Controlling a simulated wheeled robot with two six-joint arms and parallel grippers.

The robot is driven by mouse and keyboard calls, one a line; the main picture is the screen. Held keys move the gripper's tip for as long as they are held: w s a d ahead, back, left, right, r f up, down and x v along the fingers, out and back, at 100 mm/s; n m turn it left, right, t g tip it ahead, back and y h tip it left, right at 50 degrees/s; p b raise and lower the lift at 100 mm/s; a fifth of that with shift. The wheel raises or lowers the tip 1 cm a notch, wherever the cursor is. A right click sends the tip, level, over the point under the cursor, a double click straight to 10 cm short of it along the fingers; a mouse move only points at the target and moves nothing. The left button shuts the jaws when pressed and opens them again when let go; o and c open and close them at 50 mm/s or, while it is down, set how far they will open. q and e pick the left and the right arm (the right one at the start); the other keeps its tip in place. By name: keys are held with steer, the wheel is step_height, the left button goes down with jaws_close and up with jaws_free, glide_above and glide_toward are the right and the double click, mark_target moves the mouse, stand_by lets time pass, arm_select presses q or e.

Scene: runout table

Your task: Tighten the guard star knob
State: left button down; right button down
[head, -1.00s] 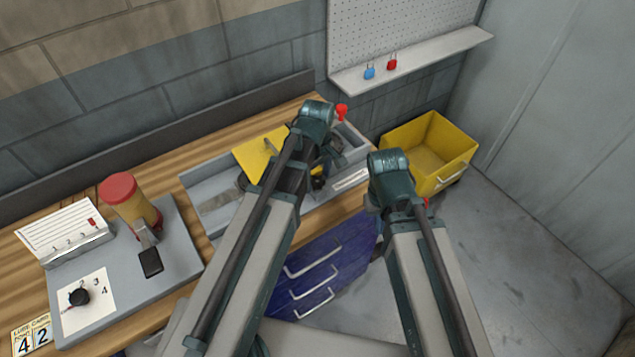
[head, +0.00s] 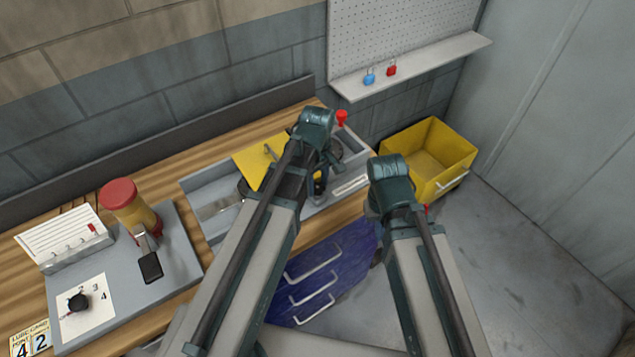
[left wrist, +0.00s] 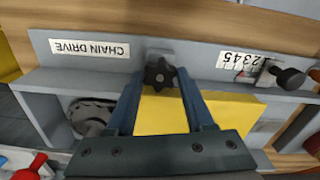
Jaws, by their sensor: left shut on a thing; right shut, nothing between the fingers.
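The black star knob (left wrist: 160,73) sits on a grey tab at the edge of the grey housing (left wrist: 200,52), by the yellow guard plate (left wrist: 225,113). In the left wrist view, my left gripper (left wrist: 160,80) has its two fingers on either side of the knob, shut on it. In the head view, the left arm hides the knob; the yellow plate (head: 258,160) shows left of the left wrist. My right gripper's wrist (head: 388,178) is raised in front of the bench's right end, apart from the housing; its fingers are hidden behind the wrist.
A red mushroom button (head: 342,118) stands just behind my left wrist. A grease station with a red-topped canister (head: 120,195) and black dial (head: 78,301) is at left. A yellow bin (head: 430,155) and blue drawers (head: 320,275) are at right and below. The floor at right is clear.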

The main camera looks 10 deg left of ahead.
mark_target(318, 187)
arm_select(q)
steer(key=shift+m, duration=2.7)
steer(key=shift+c, duration=1.4)
jaws_free()
step_height(318, 187, up, 14)
steer(key=p, duration=1.3)
steer(key=shift+f+p, duration=0.15)
steer(key=shift+p, duration=0.2)
